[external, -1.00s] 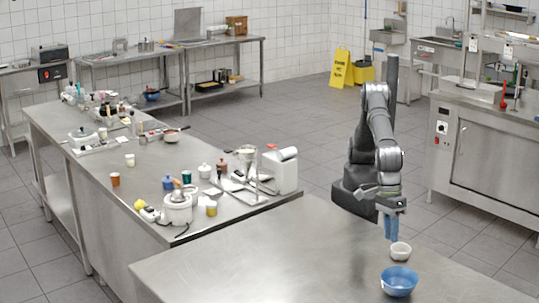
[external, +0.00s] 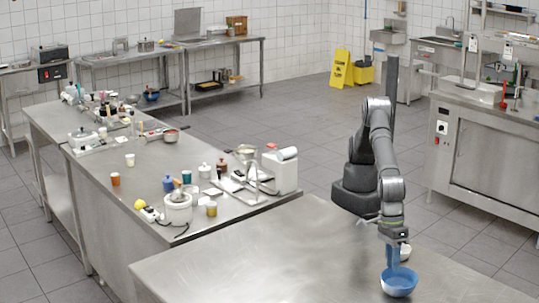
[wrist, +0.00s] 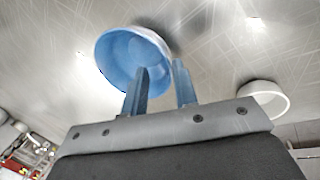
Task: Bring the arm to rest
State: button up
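A blue bowl (external: 400,285) stands upright on the near steel table.
The near table (external: 270,255) is clear to the left of the bowls. A longer steel counter (external: 110,205) at the left holds several cups, jars and appliances. A steel cabinet (external: 495,165) stands at the right. A yellow floor sign (external: 341,67) stands at the back.

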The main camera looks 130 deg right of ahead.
jog(key=shift+r, duration=0.1)
dwell(0.3)
notch_tip(320, 180, down, 3)
jog(key=shift+r, duration=0.1)
jog(key=v, duration=1.1)
jog(key=x, duration=1.2)
jog(key=shift+d, duration=0.15)
jog(key=v, duration=0.4)
jog(key=shift+w+r, duration=0.35)
jog(key=shift+r, duration=0.1)
jog(key=w+d+r, duration=0.3)
jog(key=d+r, duration=0.8)
jog(key=r, duration=0.1)
jog(key=w+d+m+t+h, duration=0.1)
jog(key=w+d+m, duration=0.3)
jog(key=d, duration=0.7)
jog(key=w+d+m, duration=0.2)
jog(key=w+d, duration=0.4)
jog(key=d, duration=0.5)
jog(key=w+d+m+h, duration=0.1)
jog(key=d+m, duration=0.4)
jog(key=d, duration=1.9)
jog(key=shift+w+f+h, duration=0.25)
jog(key=shift+w+h, duration=0.05)
jog(key=shift+w, duration=0.1)
